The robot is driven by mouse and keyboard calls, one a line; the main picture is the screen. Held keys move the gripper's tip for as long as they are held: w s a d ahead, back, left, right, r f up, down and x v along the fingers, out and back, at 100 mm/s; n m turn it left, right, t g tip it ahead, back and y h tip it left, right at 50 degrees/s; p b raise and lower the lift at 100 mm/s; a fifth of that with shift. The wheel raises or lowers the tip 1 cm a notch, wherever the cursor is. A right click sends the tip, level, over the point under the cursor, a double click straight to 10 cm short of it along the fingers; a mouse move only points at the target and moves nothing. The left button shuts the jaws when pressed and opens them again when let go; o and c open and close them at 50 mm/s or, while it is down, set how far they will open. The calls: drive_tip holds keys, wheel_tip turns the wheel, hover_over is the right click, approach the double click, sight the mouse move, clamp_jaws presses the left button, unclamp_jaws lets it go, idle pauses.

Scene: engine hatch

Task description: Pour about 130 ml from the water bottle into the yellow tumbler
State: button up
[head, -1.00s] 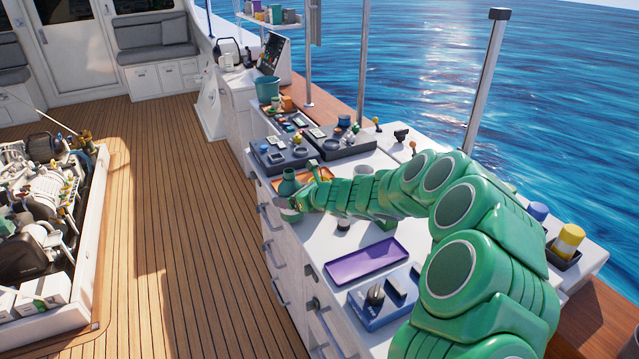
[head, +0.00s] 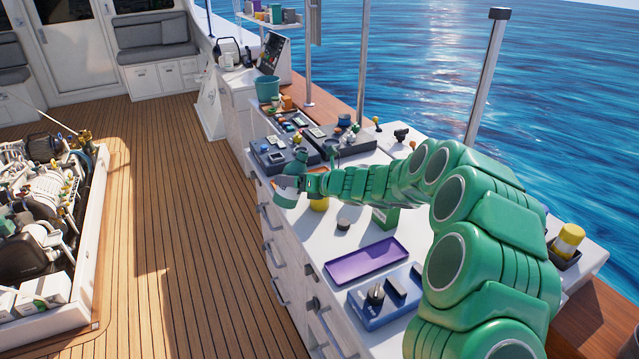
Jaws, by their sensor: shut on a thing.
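My gripper (head: 287,192) is at the left edge of the white counter, at the end of my outstretched green arm. It is shut on the green water bottle (head: 293,170), whose upper part shows above the fingers. The gripper hides part of the bottle, and I cannot tell its exact tilt or water level. The yellow tumbler (head: 318,204) stands on the counter just below and right of the gripper, with its top partly hidden by my wrist. I cannot see inside the tumbler or any stream of water.
A small dark round object (head: 343,224), a purple tray (head: 366,261) and a blue block holder (head: 383,298) lie nearer on the counter. Dark organizer trays (head: 275,160) with small items stand beyond. My arm covers much of the counter's right side.

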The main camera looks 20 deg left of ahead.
sight(299, 194)
drive_tip(key=shift+w+d+f+m+y, duration=0.1)
drive_tip(key=shift+w+d+m+y, duration=0.25)
drive_tip(key=shift+m, duration=0.35)
drive_tip(key=shift+s+a+r+m+g+y, duration=0.1)
drive_tip(key=shift+a+r+m+g+y, duration=0.05)
drive_tip(key=shift+r+m+y, duration=0.15)
drive_tip(key=shift+s+a+r+m+g+y, duration=0.1)
drive_tip(key=shift+r+m+g+y, duration=0.05)
drive_tip(key=shift+r+m, duration=0.25)
drive_tip(key=shift+s+a+f+m+y, duration=0.2)
drive_tip(key=shift+s+f+m+y, duration=0.15)
drive_tip(key=shift+m, duration=0.45)
drive_tip(key=shift+a+f+m+y, duration=0.1)
drive_tip(key=shift+f+m+y, duration=0.3)
drive_tip(key=shift+m, duration=0.2)
drive_tip(key=f, duration=0.1)
drive_tip(key=f+m, duration=0.1)
drive_tip(key=f, duration=0.1)
drive_tip(key=shift+s+m+y, duration=0.2)
drive_tip(key=shift+m+y, duration=0.1)
drive_tip(key=shift+y, duration=0.05)
drive_tip(key=shift+w+r+m+y, duration=0.15)
drive_tip(key=shift+r+m, duration=0.25)
drive_tip(key=shift+r, duration=0.15)
drive_tip(key=shift+w+r+m+y, duration=0.15)
drive_tip(key=shift+r+m, duration=0.25)
drive_tip(key=shift+r, duration=0.1)
drive_tip(key=shift+d+r+t, duration=0.2)
drive_tip(key=shift+r+t, duration=0.05)
drive_tip(key=shift+t, duration=0.25)
